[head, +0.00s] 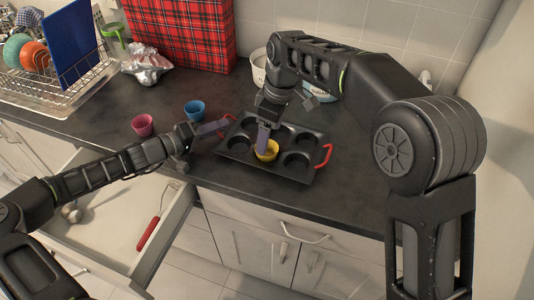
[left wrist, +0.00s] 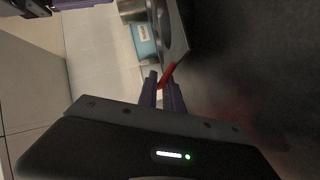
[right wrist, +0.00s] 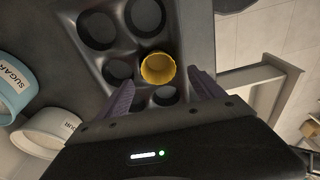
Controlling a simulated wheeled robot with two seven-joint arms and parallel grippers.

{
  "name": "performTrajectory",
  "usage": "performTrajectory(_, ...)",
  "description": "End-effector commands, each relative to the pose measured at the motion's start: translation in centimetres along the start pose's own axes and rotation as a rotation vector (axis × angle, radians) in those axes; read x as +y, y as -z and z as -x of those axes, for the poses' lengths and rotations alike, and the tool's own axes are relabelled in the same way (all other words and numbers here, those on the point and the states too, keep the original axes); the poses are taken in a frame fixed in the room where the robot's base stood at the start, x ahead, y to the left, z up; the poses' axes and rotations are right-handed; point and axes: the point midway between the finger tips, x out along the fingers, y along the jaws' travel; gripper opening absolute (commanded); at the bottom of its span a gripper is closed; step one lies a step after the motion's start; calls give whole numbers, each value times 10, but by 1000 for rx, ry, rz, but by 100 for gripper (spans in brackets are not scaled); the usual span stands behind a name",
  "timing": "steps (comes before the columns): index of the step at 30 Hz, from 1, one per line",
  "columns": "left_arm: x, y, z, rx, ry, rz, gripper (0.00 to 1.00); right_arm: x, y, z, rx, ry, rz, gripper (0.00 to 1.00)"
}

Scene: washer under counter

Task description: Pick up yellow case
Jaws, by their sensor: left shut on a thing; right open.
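The yellow case (head: 268,152) sits in a front cup of the dark muffin tray (head: 238,153) on the counter. In the right wrist view the yellow case (right wrist: 158,68) lies ahead of and between the fingers. My right gripper (head: 263,143) points down over it and is open; the right wrist view shows its spread fingers (right wrist: 164,84). I cannot tell whether they touch the case. My left gripper (head: 225,124) is shut on the tray's left red handle (head: 231,117); the red handle (left wrist: 167,74) also shows at its fingertips in the left wrist view.
A pink cup (head: 143,125) and a blue cup (head: 194,110) stand left of the tray. An open drawer (head: 120,225) is below the counter. A dish rack (head: 65,85), foil (head: 147,66) and a red plaid box (head: 180,35) are behind. A sugar canister (right wrist: 12,88) stands near the tray.

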Motion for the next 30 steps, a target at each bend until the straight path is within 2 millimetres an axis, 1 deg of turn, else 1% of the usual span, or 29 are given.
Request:
performTrajectory(1,-4,-2,1,-1,6,1,0,0,0,0,0,0,0,77)
performTrajectory(5,-4,-2,1,-1,6,1,0,0,0,-1,0,0,0,77)
performTrajectory(7,-4,-2,0,-1,6,1,0,0,0,-5,-1,1,0,77)
performTrajectory(11,-4,-2,0,-1,6,1,0,1,-1,-21,-3,3,0,77)
performTrajectory(15,-4,-2,0,-1,6,1,0,2,-2,-42,-2,2,0,77)
performTrajectory(18,-4,-2,0,-1,6,1,0,2,-1,-50,-1,0,0,77)
performTrajectory(30,-4,-2,0,-1,6,1,0,2,-1,-52,0,0,0,77)
